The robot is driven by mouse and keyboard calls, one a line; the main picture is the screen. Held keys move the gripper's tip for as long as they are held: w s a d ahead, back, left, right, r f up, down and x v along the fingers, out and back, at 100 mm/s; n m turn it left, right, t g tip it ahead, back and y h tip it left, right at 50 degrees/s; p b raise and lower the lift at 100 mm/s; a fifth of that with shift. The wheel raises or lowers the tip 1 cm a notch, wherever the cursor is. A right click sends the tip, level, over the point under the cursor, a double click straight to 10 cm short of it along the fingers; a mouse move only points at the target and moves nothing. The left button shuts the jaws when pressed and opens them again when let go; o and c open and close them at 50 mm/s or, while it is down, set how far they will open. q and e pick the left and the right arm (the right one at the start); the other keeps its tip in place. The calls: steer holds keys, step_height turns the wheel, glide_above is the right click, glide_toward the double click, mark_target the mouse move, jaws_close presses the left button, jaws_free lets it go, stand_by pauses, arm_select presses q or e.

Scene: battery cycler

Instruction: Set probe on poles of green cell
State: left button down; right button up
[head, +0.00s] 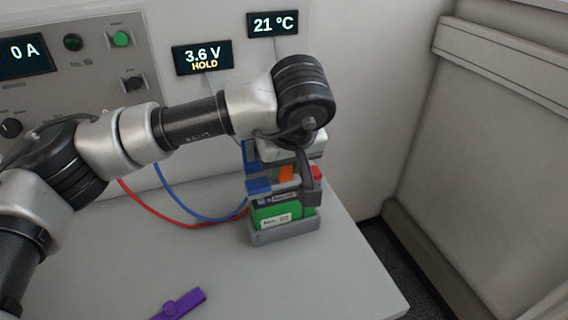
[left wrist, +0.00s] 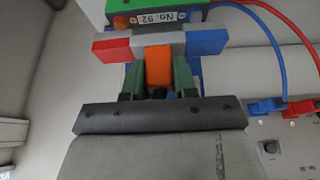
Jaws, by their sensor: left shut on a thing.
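The green cell (head: 268,214) stands upright in a grey holder (head: 285,234) near the back of the table. Its label shows in the left wrist view (left wrist: 150,17). My left gripper (head: 287,172) is above the cell, shut on the orange handle (left wrist: 159,66) of the probe. The probe is a grey crossbar (left wrist: 147,45) with a red block (left wrist: 112,48) at one end and a blue block (left wrist: 207,42) at the other. It lies across the top of the cell, with the blue block at left in the head view. The contact tips are hidden. My right gripper is not in view.
A display (head: 202,57) reads 3.6 V HOLD; another (head: 272,23) reads 21 °C. Red and blue cables (head: 190,215) run from the panel toward the cell. A purple object (head: 180,304) lies at the table front. The table's right part is clear up to its edge.

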arm_select(q)
steer(key=shift+r+p, duration=1.35)
steer(key=shift+r, duration=1.5)
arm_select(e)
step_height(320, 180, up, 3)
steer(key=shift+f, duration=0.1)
arm_select(q)
steer(key=shift+f, duration=0.1)
